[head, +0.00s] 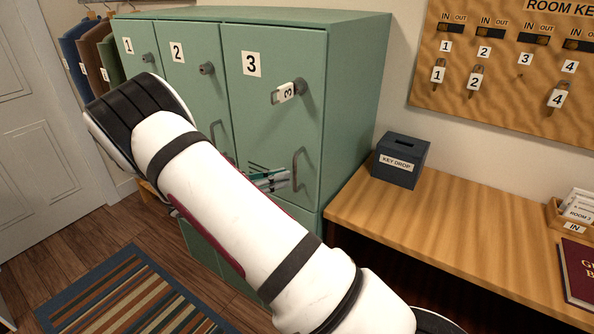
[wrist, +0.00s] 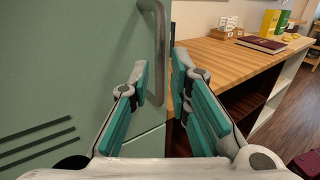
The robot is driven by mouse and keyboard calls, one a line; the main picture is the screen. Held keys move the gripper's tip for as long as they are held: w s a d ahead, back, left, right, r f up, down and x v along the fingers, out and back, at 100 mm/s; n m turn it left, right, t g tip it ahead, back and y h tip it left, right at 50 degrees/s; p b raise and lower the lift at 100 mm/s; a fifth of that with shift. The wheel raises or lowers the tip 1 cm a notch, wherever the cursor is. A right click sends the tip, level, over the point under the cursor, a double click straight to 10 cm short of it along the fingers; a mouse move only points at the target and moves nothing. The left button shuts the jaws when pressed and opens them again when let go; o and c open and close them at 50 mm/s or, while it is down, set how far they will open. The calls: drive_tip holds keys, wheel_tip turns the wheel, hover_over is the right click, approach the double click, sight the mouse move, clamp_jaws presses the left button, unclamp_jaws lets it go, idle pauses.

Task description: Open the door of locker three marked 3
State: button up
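The green locker three door (head: 272,130) bears a white plate marked 3 and looks shut. A key with a white tag marked 3 (head: 287,92) sits in its lock. The door's vertical grey bar handle (head: 295,171) is low on the right side; it also shows in the wrist view (wrist: 159,45). My gripper (head: 277,180) is at the handle's left in the head view, partly hidden by my arm. In the wrist view my gripper (wrist: 159,75) is open, its teal-padded fingers on either side of the handle's lower part. Contact with the handle cannot be told.
Lockers marked 1 (head: 134,55) and 2 (head: 188,70) stand to the left. A wooden counter (head: 460,215) with a dark key drop box (head: 401,160) stands close on the right. A key board (head: 510,60) hangs above. A striped rug (head: 130,295) lies on the floor.

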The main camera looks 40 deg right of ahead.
sight(295, 188)
drive_tip(key=shift+p+x, duration=0.45)
drive_tip(key=shift+x, duration=1.95)
clamp_jaws()
